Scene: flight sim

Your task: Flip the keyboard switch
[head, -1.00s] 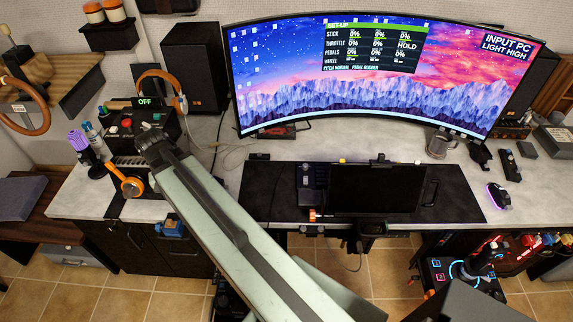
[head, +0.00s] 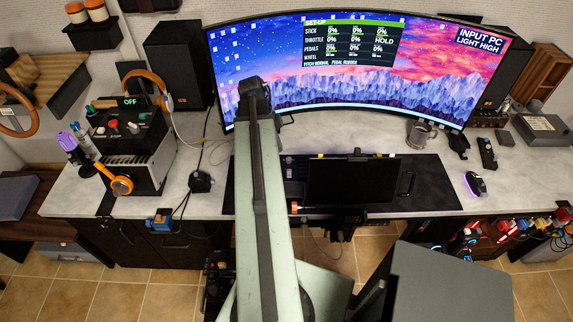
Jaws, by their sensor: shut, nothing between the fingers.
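My gripper (head: 253,88) is raised at the end of my pale green arm, in front of the left part of the curved monitor (head: 340,75). It looks shut and holds nothing. A dark control box (head: 135,132) with a green "OFF" display, knobs and a red button stands on the left of the desk, apart from my gripper. A dark panel with small keys or controls (head: 294,168) lies on the black mat, partly hidden by my arm and a dark screen (head: 350,181). I cannot tell which control is the keyboard switch.
Orange headphones (head: 158,82) stand behind the control box. A small black block (head: 200,182) with cables sits right of it. A metal mug (head: 420,135) and a mouse (head: 475,184) are on the right. Bare desk (head: 205,130) shows between box and mat.

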